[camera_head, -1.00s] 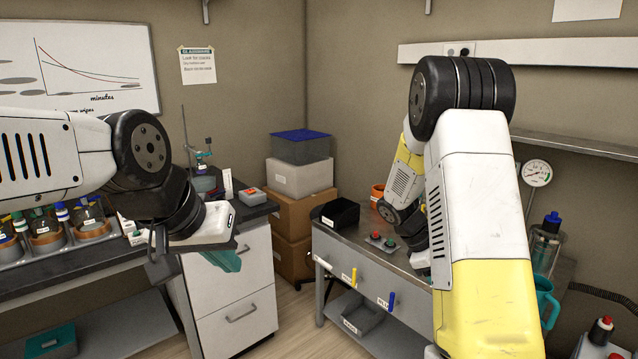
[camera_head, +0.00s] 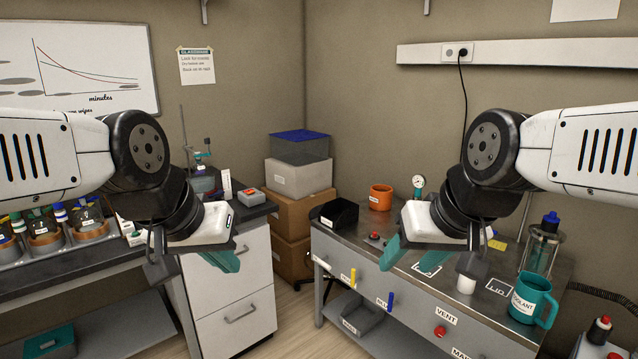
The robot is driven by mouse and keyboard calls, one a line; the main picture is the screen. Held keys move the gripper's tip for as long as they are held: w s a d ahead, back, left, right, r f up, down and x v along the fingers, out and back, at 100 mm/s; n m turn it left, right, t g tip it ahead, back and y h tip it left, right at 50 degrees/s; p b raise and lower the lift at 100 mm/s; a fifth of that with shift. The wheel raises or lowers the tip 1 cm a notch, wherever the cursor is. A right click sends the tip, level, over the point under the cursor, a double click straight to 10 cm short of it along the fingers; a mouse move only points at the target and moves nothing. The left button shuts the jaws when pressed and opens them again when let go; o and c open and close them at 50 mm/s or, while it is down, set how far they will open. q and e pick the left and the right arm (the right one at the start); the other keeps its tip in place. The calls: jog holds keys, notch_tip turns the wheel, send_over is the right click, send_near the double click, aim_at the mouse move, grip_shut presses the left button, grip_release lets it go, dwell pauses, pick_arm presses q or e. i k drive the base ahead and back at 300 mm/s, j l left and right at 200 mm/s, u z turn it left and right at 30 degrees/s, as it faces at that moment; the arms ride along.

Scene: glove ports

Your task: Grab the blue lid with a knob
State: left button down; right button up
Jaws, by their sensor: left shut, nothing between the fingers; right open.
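A dark blue lid with a small knob-like top (camera_head: 550,222) sits on a clear cylindrical vessel (camera_head: 541,250) at the right of the metal bench. I cannot make out the knob's shape well. My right gripper (camera_head: 396,253) is open and empty, in front of the bench, well to the left of the lid. My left gripper (camera_head: 225,260) is shut and empty, by the white drawer cabinet, far from the lid.
A teal mug (camera_head: 534,300) stands in front of the vessel, and a white cup (camera_head: 467,283) is to its left. An orange pot (camera_head: 381,197), a black bin (camera_head: 334,214) and a gauge (camera_head: 419,182) stand farther back.

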aim_at(552, 218)
jog(key=z, duration=1.3)
